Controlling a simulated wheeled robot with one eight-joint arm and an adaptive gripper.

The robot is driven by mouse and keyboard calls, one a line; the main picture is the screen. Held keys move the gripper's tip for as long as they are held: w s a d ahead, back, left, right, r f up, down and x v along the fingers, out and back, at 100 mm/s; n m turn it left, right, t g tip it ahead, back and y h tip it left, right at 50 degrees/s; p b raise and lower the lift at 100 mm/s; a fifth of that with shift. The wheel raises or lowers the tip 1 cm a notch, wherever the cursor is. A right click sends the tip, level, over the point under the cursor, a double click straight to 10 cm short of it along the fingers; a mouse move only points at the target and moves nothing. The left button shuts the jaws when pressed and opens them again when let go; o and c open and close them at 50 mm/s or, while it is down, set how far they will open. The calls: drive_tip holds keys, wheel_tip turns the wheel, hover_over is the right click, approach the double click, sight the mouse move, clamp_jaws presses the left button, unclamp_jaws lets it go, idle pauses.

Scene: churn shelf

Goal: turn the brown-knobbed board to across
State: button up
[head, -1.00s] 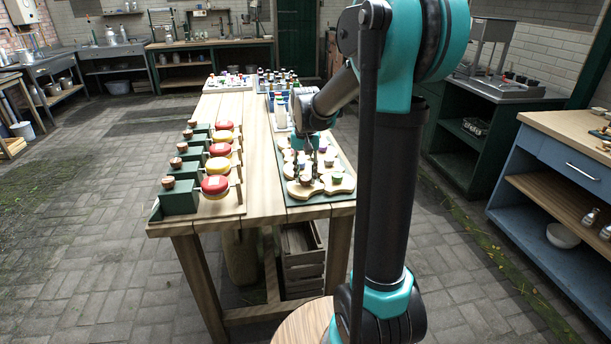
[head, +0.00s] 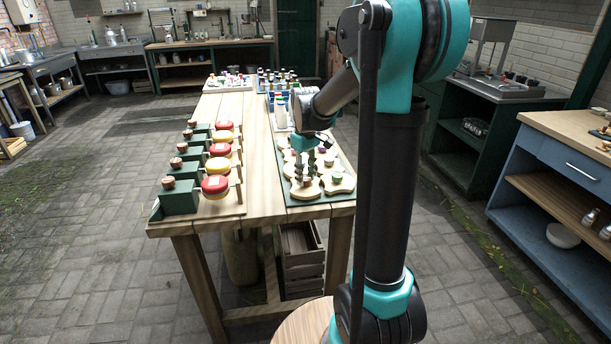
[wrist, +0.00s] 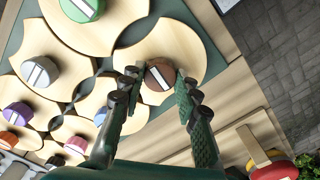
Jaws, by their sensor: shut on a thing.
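The brown knob (wrist: 160,75) with a white bar on top sits on a pale wooden board (wrist: 180,45) in the wrist view. My gripper (wrist: 160,90) has one finger on each side of the knob and is shut on it. In the head view the board (head: 304,192) lies at the near left corner of the green panel (head: 328,199), and my gripper (head: 311,172) comes down over it and hides most of the knob. The board's exact angle is hard to tell.
A green-knobbed board (head: 340,186) lies close on the right; it fills the top of the wrist view (wrist: 100,25). Several other knobbed boards lie behind. Green blocks (head: 182,199) with red and yellow discs (head: 215,185) stand on the table's left side. Bare wood (head: 262,185) lies between.

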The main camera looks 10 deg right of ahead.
sight(306, 178)
drive_tip(key=shift+n, duration=1)
drive_tip(key=o, duration=1.2)
drive_tip(key=shift+c, duration=0.2)
wheel_tip(306, 178, up, 12)
drive_tip(key=s+f+m, duration=0.1)
drive_tip(key=s+f, duration=0.2)
drive_tip(key=s+d+f+m+t, duration=0.1)
drive_tip(key=s+f, duration=0.2)
drive_tip(key=f, duration=0.1)
drive_tip(key=s+d+f+m+t, duration=0.1)
drive_tip(key=s+f+m, duration=0.1)
drive_tip(key=s+f, duration=0.1)
drive_tip(key=shift+s+d+f, duration=0.15)
drive_tip(key=shift+s+f, duration=0.1)
drive_tip(key=shift+s, duration=0.2)
drive_tip(key=s+d+f+m+t, duration=0.1)
drive_tip(key=s+f+m, duration=0.4)
drive_tip(key=s+f, duration=0.5)
drive_tip(key=shift+s+d+f+t, duration=0.3)
drive_tip(key=shift+s+t, duration=0.3)
drive_tip(key=shift+s, duration=0.5)
